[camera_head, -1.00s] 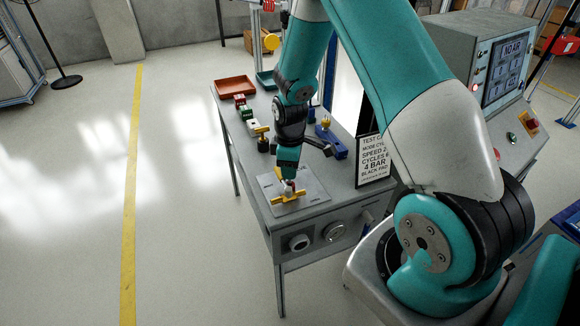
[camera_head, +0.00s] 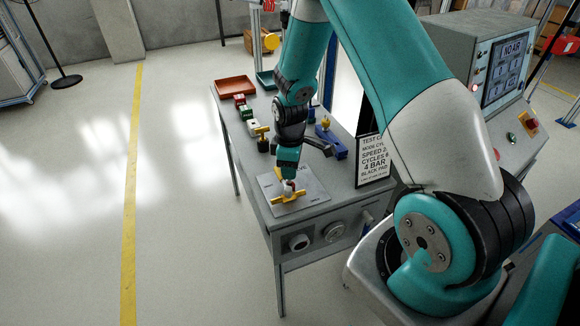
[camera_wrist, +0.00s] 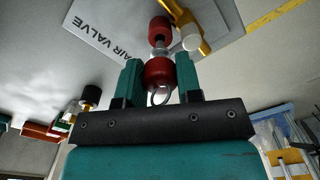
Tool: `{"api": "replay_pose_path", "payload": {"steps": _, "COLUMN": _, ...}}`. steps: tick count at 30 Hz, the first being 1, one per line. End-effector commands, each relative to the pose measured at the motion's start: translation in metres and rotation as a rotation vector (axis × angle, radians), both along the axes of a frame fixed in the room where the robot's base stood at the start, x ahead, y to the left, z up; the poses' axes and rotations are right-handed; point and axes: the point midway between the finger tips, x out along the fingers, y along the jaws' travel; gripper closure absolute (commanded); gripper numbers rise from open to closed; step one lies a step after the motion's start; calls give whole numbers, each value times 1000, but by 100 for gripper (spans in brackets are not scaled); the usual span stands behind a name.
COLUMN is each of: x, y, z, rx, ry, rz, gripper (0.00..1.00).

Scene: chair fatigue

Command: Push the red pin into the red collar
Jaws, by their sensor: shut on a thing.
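In the wrist view my gripper (camera_wrist: 159,78) is shut on the red pin (camera_wrist: 158,72), whose wire ring hangs between the two teal fingers. The red collar (camera_wrist: 160,27) is just beyond the pin, roughly in line with it, by the yellow valve handle (camera_wrist: 187,28). A pale metallic part shows between pin and collar; I cannot tell whether the pin's tip is inside the collar. In the head view my gripper (camera_head: 288,180) points down over the grey air valve plate (camera_head: 312,188). The yellow handle (camera_head: 288,198) shows below it, and the fingers largely hide the pin and collar.
The plate lies at the near end of a grey bench (camera_head: 262,215). Behind it stand a yellow-topped black part (camera_head: 263,140), a blue part (camera_head: 332,142) and a red tray (camera_head: 235,86). A sign (camera_head: 374,162) stands at the right edge. Floor left of the bench is clear.

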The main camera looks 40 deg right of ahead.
Motion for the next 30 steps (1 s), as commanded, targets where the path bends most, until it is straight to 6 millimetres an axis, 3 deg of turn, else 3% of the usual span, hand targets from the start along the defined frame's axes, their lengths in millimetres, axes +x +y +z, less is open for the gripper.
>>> {"api": "replay_pose_path", "payload": {"steps": 30, "x": 0, "y": 0, "z": -12, "rx": 0, "ry": 0, "rz": 0, "gripper": 88}}
